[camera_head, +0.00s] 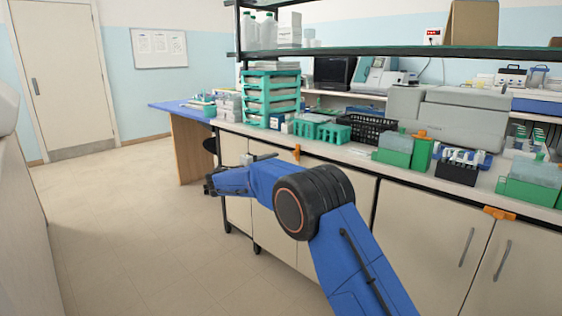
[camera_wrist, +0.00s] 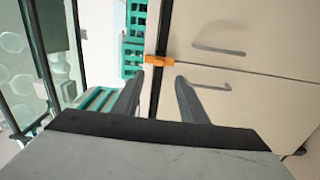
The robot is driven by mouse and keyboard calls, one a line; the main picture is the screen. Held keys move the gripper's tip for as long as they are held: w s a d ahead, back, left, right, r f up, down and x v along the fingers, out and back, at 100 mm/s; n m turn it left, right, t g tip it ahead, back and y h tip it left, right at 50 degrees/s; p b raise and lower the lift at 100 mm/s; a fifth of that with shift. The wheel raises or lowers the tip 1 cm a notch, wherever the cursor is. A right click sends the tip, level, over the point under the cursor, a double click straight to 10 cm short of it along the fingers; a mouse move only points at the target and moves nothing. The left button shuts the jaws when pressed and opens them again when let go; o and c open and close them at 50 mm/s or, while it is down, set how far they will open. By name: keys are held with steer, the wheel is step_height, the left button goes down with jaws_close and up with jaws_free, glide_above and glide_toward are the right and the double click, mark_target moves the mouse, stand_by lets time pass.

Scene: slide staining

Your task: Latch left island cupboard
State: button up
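The left island cupboard (camera_head: 335,200) has pale doors under the counter, partly hidden by my arm. Its orange latch (camera_head: 296,152) sits at the counter edge and stands upright, along the door seam. In the wrist view the latch (camera_wrist: 158,60) lies across the dark counter edge at the seam between two doors with grey handles (camera_wrist: 205,84). The doors look closed. My gripper (camera_head: 210,186) is left of the latch in the head view. In the wrist view my gripper (camera_wrist: 157,92) is open and empty, its fingers apart, with the latch beyond their tips.
The right cupboard (camera_head: 470,250) has an orange latch (camera_head: 499,213) lying crosswise over its doors. The counter holds green racks (camera_head: 335,134), a black basket (camera_head: 368,128) and staining containers (camera_head: 395,150). A shelf (camera_head: 400,52) runs above. The floor (camera_head: 120,210) at left is clear.

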steer(key=shift+v, duration=2.55)
steer(key=s+d+r+m+g, duration=0.15)
steer(key=s+d, duration=0.25)
steer(key=d, duration=0.6)
steer(key=s+d+r+m+g+y, duration=0.1)
steer(key=s+d+r+g, duration=0.25)
steer(key=d, duration=0.65)
steer(key=s+d+r+m+g, duration=0.15)
steer(key=s+d, duration=0.35)
steer(key=d, duration=0.5)
steer(key=s+d+f+m+g+y, duration=0.1)
steer(key=s+d+g+y, duration=0.1)
steer(key=s+d, duration=0.6)
steer(key=s+d+f+m+g+y, duration=0.1)
steer(key=s+d+y, duration=0.1)
steer(key=s+d, duration=0.6)
steer(key=s+f+m+y, duration=0.1)
steer(key=s+f, duration=0.3)
steer(key=s, duration=0.7)
steer(key=s+f+m+y, duration=0.1)
steer(key=s+f+y, duration=0.2)
steer(key=s, duration=0.8)
steer(key=s+f+m+y, duration=0.2)
steer(key=s+f, duration=0.3)
steer(key=s, duration=0.6)
